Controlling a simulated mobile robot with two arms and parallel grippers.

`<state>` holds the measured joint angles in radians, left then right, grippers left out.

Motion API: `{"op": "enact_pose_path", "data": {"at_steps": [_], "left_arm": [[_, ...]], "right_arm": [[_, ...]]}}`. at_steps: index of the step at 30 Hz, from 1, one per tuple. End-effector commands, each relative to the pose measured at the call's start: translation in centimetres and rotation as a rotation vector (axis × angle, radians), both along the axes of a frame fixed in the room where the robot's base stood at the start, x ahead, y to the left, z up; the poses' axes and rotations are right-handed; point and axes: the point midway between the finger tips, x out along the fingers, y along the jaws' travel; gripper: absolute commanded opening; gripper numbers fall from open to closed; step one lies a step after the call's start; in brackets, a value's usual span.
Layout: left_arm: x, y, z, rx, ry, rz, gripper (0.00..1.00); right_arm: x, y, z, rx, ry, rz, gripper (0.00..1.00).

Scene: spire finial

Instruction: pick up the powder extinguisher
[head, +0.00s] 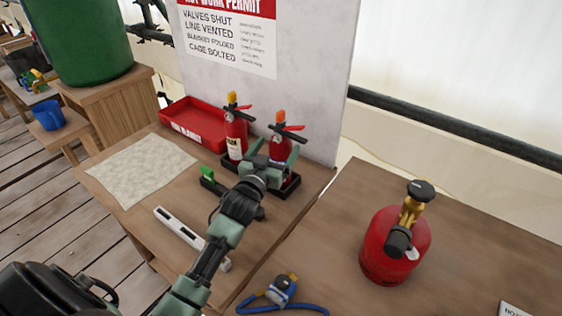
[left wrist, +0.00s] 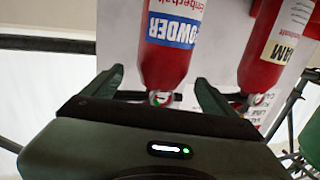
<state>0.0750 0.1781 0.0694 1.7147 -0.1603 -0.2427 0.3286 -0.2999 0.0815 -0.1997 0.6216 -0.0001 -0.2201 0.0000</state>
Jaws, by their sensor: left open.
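The powder extinguisher (head: 280,148) is a red cylinder with an orange top and black handle, standing upright in a black holder (head: 290,188) on the wooden table. In the left wrist view its blue POWDER label shows upside down on the extinguisher (left wrist: 168,45). My left gripper (head: 271,158) is open in front of it. In the left wrist view the gripper's fingers (left wrist: 157,80) lie to either side of the extinguisher's body. I cannot tell whether they touch it. A second red extinguisher (head: 235,135), with a yellow top, stands just left of it; its label (left wrist: 289,30) ends in "AM". My right gripper is not in view.
A red tray (head: 193,122) and a pale cloth (head: 140,168) lie left on the table. A white bar (head: 180,229) lies near my arm. A sign board (head: 300,60) stands behind.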

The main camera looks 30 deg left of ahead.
Motion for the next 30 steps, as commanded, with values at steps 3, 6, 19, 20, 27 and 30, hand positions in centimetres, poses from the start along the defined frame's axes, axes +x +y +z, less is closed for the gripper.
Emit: {"op": "enact_pose_path", "data": {"at_steps": [3, 6, 19, 20, 27, 30], "left_arm": [[2.0, 0.4, 0.2, 0.001, 0.000, 0.001, 0.87], [3.2, 0.5, 0.2, 0.001, -0.002, 0.000, 0.87], [3.7, 0.6, 0.0, 0.001, -0.001, 0.000, 0.56], [3.7, 0.6, 0.0, 0.001, -0.001, 0.000, 0.48], [3.8, 0.5, 0.6, 0.003, -0.014, -0.001, 0.00], [3.8, 0.5, 0.6, 0.003, -0.013, -0.001, 0.00]], "right_arm": [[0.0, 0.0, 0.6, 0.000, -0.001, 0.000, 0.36], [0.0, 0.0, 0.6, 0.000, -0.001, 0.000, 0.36], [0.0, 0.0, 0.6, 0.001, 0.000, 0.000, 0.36], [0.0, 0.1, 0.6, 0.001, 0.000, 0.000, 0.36], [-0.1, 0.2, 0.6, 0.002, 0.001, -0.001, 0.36], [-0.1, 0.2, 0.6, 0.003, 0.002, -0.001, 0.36]]}}
